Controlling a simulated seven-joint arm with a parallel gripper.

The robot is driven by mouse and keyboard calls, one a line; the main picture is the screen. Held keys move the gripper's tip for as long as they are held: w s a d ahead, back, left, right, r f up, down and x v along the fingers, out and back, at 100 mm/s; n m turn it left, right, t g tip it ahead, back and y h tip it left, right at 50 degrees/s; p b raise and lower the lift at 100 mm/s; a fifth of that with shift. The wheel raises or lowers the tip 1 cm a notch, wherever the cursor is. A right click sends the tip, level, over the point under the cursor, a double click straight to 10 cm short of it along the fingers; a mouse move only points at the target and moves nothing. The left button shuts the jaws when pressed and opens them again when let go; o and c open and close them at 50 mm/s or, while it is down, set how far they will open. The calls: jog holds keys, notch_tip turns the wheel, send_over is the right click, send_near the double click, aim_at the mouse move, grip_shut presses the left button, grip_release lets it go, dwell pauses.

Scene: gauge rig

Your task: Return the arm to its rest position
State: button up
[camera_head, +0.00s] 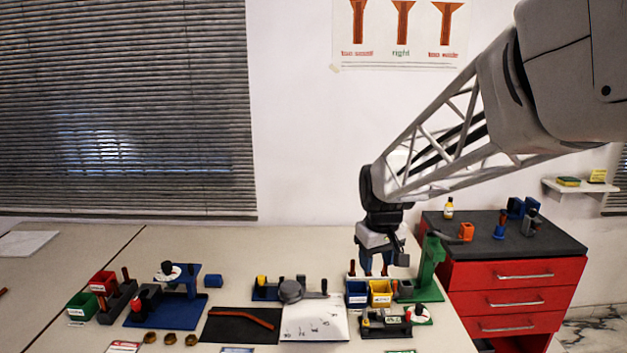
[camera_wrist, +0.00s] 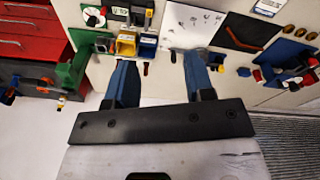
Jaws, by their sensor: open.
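My gripper (camera_head: 375,262) hangs from my arm over the right part of the table, above the blue and yellow bins. In the wrist view my gripper (camera_wrist: 158,72) shows two blue fingers spread well apart with nothing between them. The yellow bin (camera_head: 380,293) and the blue bin (camera_head: 358,292) stand just below it in the head view. The wrist view also shows the yellow bin (camera_wrist: 126,46), past the fingertips. The gap between the fingertips and the bins is hard to judge.
A green stand (camera_head: 430,262) rises close to the right of my gripper. A white sheet (camera_head: 314,322), a black mat (camera_head: 235,328) and a blue gauge rig (camera_head: 180,305) lie to the left. A red drawer cabinet (camera_head: 512,285) stands right of the table. The table's back strip is clear.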

jog(key=s+d+m, duration=0.2)
jog(key=s, duration=1.2)
jog(key=s+d+m+t, duration=0.1)
jog(key=s+d+m, duration=0.1)
jog(key=s, duration=1.2)
jog(key=shift+s+d+r, duration=0.2)
jog(key=shift+d+r, duration=0.1)
dwell(0.7)
